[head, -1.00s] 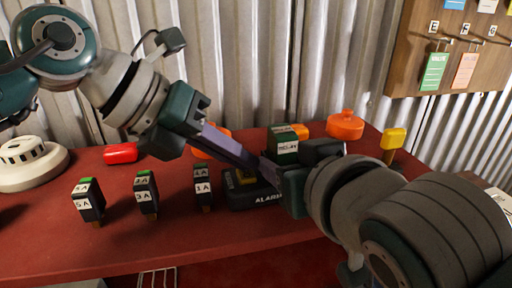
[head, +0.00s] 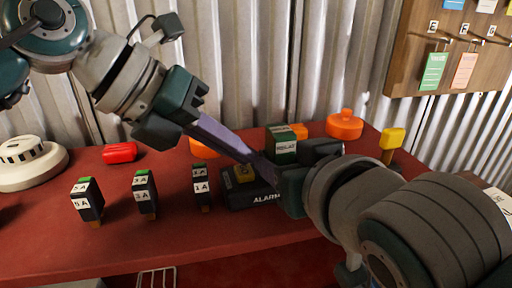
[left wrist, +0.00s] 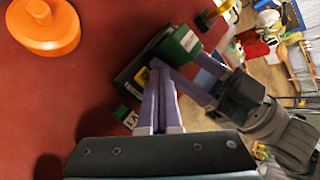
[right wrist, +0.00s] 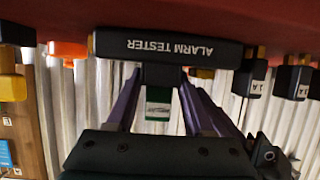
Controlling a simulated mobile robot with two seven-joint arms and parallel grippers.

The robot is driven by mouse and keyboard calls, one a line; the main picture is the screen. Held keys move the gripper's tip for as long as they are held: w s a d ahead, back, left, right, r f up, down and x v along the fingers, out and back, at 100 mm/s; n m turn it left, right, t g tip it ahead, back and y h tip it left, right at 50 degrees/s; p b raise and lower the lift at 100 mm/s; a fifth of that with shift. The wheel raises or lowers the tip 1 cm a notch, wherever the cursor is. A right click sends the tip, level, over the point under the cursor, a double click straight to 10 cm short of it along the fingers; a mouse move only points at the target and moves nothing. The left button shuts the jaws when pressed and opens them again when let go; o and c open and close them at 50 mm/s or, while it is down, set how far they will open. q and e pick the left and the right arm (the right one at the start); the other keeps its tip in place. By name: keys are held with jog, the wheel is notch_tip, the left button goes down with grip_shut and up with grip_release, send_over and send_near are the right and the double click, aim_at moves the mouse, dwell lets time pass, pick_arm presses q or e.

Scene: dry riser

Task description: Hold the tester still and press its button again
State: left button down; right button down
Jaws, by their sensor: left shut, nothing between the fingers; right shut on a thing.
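The alarm tester (head: 250,198) is a black box on the red bench, with a yellow button (head: 243,174) on top. It also shows in the right wrist view (right wrist: 170,47), with its lettering upside down. A green block marked RELAY (head: 283,149) stands at its back. My left gripper (head: 262,163) is shut and empty. Its fingertips are over the tester, close beside the yellow button (left wrist: 141,79); I cannot tell whether they touch anything.
Black labelled fuses (head: 87,200), (head: 145,195), (head: 201,187) stand left of the tester. The front of the bench (head: 180,245) is clear.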

aim_at(237, 174)
pick_arm(q)
jog(key=shift+r, duration=2.5)
pick_arm(e)
jog(key=shift+c, duration=1)
grip_release()
